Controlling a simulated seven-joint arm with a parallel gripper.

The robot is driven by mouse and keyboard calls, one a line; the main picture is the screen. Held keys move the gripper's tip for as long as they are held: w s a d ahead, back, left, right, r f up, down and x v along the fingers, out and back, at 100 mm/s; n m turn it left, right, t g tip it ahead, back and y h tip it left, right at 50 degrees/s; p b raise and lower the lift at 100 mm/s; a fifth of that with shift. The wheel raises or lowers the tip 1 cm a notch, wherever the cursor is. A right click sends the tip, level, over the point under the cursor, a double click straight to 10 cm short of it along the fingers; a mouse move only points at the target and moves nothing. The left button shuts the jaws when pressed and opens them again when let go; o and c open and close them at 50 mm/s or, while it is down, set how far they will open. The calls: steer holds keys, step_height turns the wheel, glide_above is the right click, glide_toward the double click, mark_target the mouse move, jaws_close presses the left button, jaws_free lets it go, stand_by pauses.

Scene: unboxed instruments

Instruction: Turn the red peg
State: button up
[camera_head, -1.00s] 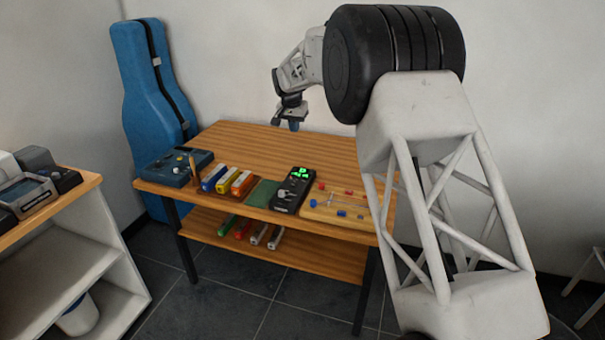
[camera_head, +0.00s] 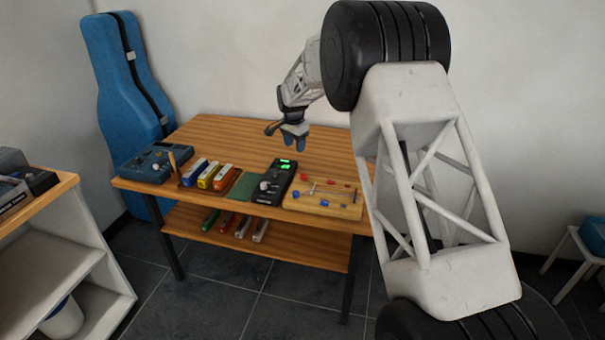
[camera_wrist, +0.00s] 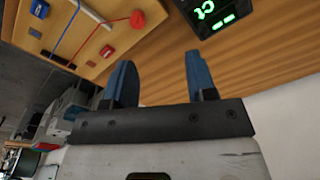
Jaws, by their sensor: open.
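A small wooden board (camera_head: 298,207) with red and blue pieces lies at the front right of the table. In the wrist view the board (camera_wrist: 88,66) is at the upper left. A round red peg (camera_wrist: 137,18) stands on it beside a thin red line, with a squarer red piece (camera_wrist: 107,50) nearby. I cannot tell which red piece in the head view is this peg. My gripper (camera_head: 294,146) is above the table, behind the board and apart from it. In the wrist view its blue fingers (camera_wrist: 158,70) are spread, with nothing between them.
A black device (camera_head: 271,188) with green lights stands left of the board. Several coloured harmonicas (camera_head: 210,177) and a blue box (camera_head: 155,164) are farther left. The table's back (camera_head: 225,138) is clear. A blue case (camera_head: 125,80) leans behind.

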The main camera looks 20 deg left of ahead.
mark_target(304, 175)
steer(key=d+f+m, duration=0.2)
steer(key=d+f, duration=0.1)
steer(key=f, duration=0.1)
steer(key=shift+s+d+f+m+g, duration=0.1)
steer(key=shift+s+d+m+g, duration=0.2)
steer(key=shift+m+g, duration=0.1)
steer(key=shift+f, duration=0.15)
steer(key=shift+f, duration=3.75)
steer(key=c, duration=0.9)
